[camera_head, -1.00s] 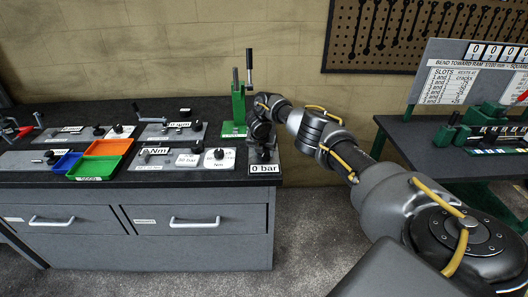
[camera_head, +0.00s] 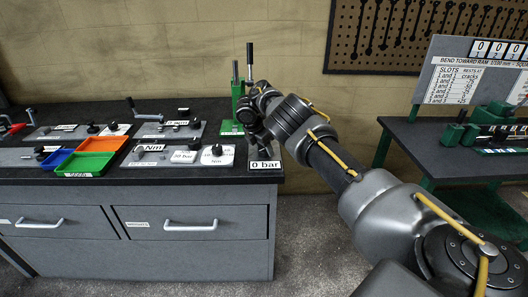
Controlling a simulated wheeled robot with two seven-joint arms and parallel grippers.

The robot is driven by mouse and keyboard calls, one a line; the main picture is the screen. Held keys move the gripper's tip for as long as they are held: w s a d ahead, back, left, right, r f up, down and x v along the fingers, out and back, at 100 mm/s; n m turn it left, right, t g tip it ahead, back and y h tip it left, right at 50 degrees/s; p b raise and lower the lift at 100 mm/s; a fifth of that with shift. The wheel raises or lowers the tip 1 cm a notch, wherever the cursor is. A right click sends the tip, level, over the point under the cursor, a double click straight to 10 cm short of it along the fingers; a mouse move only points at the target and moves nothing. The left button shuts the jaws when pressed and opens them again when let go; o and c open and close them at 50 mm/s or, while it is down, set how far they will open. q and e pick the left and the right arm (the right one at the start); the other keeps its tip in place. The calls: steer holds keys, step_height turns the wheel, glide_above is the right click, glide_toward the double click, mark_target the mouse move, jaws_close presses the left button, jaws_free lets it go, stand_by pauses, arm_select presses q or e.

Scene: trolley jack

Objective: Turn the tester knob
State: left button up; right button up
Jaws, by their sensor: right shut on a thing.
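The tester, a small block with a white "0 bar" label (camera_head: 265,165), stands at the right front corner of the dark bench. My right gripper (camera_head: 257,132) is directly above and against it, shut on the tester knob. The knob itself is mostly hidden behind the gripper and wrist, so its angle cannot be read. My left gripper is not in view.
A green jack (camera_head: 238,105) with upright black-gripped levers stands close behind my right gripper. Left on the bench (camera_head: 120,180) are an orange tray (camera_head: 102,144), a green tray (camera_head: 78,163) and several grey fixtures. A second green-legged table stands right.

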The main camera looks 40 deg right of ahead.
stand_by(0.4)
steer(key=o, duration=1)
steer(key=shift+r, duration=0.1)
